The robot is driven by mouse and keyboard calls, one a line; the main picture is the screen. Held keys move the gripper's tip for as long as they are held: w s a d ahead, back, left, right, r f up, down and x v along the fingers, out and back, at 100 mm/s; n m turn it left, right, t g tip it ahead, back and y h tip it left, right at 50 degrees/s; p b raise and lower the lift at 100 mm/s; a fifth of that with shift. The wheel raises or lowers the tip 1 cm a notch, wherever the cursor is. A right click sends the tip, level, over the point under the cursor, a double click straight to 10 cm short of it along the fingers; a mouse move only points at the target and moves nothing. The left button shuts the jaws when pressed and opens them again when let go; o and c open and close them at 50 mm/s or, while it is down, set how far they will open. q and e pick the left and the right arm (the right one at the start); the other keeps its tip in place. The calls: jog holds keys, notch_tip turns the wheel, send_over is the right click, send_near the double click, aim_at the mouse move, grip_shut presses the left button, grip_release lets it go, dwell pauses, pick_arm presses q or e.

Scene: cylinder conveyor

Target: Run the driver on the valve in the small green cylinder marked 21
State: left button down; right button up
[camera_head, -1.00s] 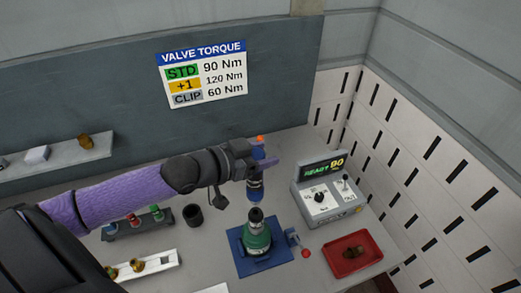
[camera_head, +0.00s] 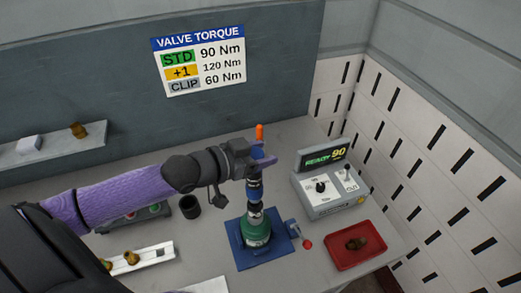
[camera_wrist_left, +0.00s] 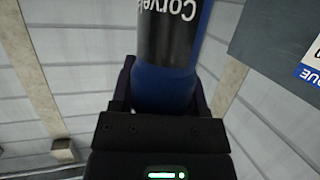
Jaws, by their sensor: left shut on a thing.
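The green cylinder (camera_head: 257,231) stands upright on a blue clamp base (camera_head: 239,256) on the bench, with a dark valve (camera_head: 255,210) on top. Its number is too small to read. My left gripper (camera_head: 255,163) is shut on the blue driver (camera_head: 254,188), which hangs upright right above the valve. The driver's lower end meets the valve's top, or very nearly; I cannot tell if it is seated. The driver's blue and black body (camera_wrist_left: 168,40) fills the middle of the left wrist view between the fingers. My right gripper is not in view.
A control box (camera_head: 330,192) with a display reading "READY 90" stands to the right. A red tray (camera_head: 340,258) holds brass-coloured parts. A black cup (camera_head: 190,207) and a white rack (camera_head: 150,254) stand left. A torque sign (camera_head: 200,60) hangs on the back wall.

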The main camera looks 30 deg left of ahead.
pick_arm(q)
jog(key=shift+f+b, duration=0.35)
jog(key=shift+f, duration=0.2)
dwell(0.5)
jog(key=shift+r+p, duration=0.2)
jog(key=shift+p, duration=0.15)
jog(key=shift+f+p, duration=0.3)
jog(key=shift+f, duration=0.15)
dwell(0.7)
jog(key=shift+d+p, duration=0.1)
jog(key=shift+p, duration=0.2)
jog(key=shift+s, duration=0.1)
jog(key=shift+p, duration=0.3)
jog(key=shift+f, duration=0.15)
dwell(0.4)
